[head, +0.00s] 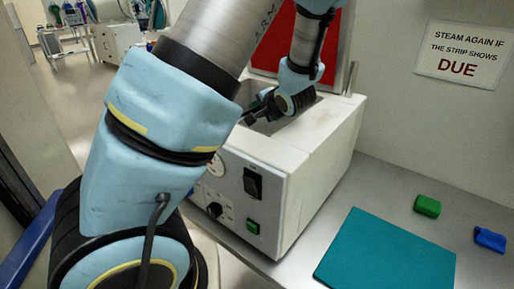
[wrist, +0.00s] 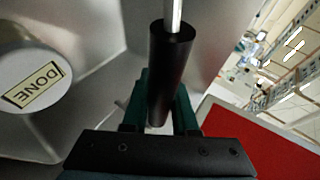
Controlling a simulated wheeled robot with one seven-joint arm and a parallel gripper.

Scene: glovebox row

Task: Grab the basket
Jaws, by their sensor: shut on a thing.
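In the wrist view my gripper (wrist: 160,112) is shut on a black cylindrical handle (wrist: 172,60), with a dark green finger on each side. A thin metal rod runs out of the handle's far end. I take this as the basket's handle; the basket's body cannot be made out. In the head view my gripper (head: 262,108) is over the open basin of a white machine (head: 310,150), and my arm hides part of it. The handle is too dark and small to tell there.
The machine's red lid (head: 270,40) stands open behind my gripper; it also shows in the wrist view (wrist: 250,140). A round item labelled DONE (wrist: 35,85) is at left. A teal mat (head: 385,260), green block (head: 427,206) and blue block (head: 490,240) lie on the counter.

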